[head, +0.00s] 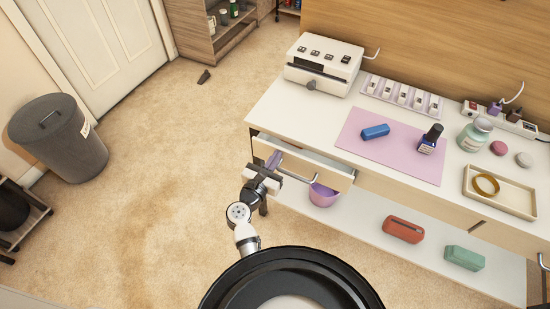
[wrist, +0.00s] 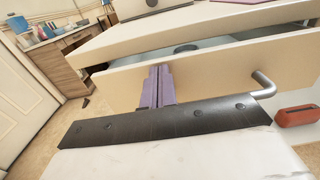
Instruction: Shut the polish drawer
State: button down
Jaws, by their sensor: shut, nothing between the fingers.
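A drawer at the desk's left end stands partly open, its cream front panel (head: 322,174) pulled out from under the desktop. A silver bar handle (head: 299,177) is on the front. In the wrist view the drawer front (wrist: 215,80) is close ahead, with the handle (wrist: 264,84) to the right and a dark gap above showing some of the inside. My gripper (head: 273,160) is shut and empty, its purple fingers (wrist: 157,86) together at the left part of the front, left of the handle. I cannot tell whether the fingertips touch the panel.
The white desktop (head: 275,105) holds a pink mat (head: 370,155), a blue block (head: 375,132), a dark polish bottle (head: 431,138) and a tray (head: 510,204). A lower shelf (head: 355,222) holds a purple bowl (head: 323,194) and a red case (head: 403,229). The carpet left is mostly clear.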

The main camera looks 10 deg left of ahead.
aim_at(282, 149)
jog(key=x, duration=0.4)
jog(key=shift+w+d, duration=0.1)
jog(key=shift+w, duration=0.05)
jog(key=shift+w+r, duration=0.15)
jog(key=shift+r, duration=0.1)
jog(key=shift+d, duration=0.1)
